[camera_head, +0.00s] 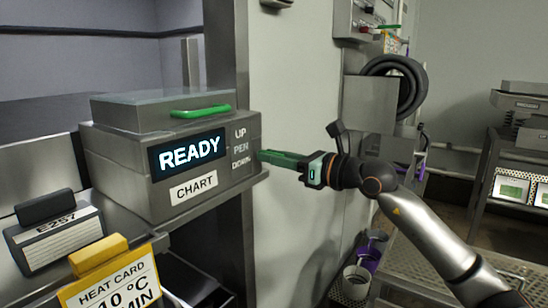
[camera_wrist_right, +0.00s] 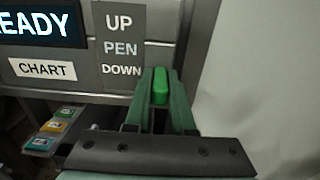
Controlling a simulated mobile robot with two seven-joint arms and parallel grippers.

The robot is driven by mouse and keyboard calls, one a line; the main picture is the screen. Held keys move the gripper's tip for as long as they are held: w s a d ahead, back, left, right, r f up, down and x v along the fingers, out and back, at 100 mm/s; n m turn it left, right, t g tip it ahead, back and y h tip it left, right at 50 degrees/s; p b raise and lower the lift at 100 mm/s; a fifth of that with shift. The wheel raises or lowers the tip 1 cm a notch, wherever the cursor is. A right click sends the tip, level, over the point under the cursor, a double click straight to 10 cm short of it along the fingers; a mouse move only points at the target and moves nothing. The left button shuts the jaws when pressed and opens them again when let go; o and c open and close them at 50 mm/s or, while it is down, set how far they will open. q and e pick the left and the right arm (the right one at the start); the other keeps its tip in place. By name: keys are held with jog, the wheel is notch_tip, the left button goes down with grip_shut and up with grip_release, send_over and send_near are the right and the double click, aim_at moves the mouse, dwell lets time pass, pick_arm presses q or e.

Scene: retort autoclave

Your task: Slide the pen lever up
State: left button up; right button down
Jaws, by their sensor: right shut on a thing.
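The chart recorder (camera_head: 130,165) is a grey metal box with a READY display, a CHART label and an UP / PEN / DOWN label (camera_head: 240,148) on its right front. The green pen lever shows in the right wrist view (camera_wrist_right: 160,86), beside the word DOWN. My right gripper (camera_head: 268,157) reaches in from the right; in its wrist view the two green fingers (camera_wrist_right: 160,100) are shut on the lever, one on each side. In the head view the fingers hide the lever. My left gripper is not in view.
A green handle (camera_head: 201,111) lies on the recorder's lid. A yellow heat card (camera_head: 115,280) and an E257 card (camera_head: 55,240) stand at the lower left. A pale wall panel (camera_head: 295,90) is right of the recorder. Small coloured cards (camera_wrist_right: 57,127) lie below it.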

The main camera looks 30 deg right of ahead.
notch_tip(320, 180, up, 6)
jog(key=p, duration=0.3)
jog(key=shift+p, duration=0.35)
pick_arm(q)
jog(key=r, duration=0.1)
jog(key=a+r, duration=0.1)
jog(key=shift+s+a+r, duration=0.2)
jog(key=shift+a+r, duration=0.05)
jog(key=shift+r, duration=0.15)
pick_arm(e)
jog(key=shift+d, duration=0.1)
jog(key=c, duration=0.8)
grip_release()
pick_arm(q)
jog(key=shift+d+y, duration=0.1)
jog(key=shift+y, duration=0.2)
pick_arm(e)
jog(key=shift+o, duration=0.2)
jog(key=shift+f, duration=0.1)
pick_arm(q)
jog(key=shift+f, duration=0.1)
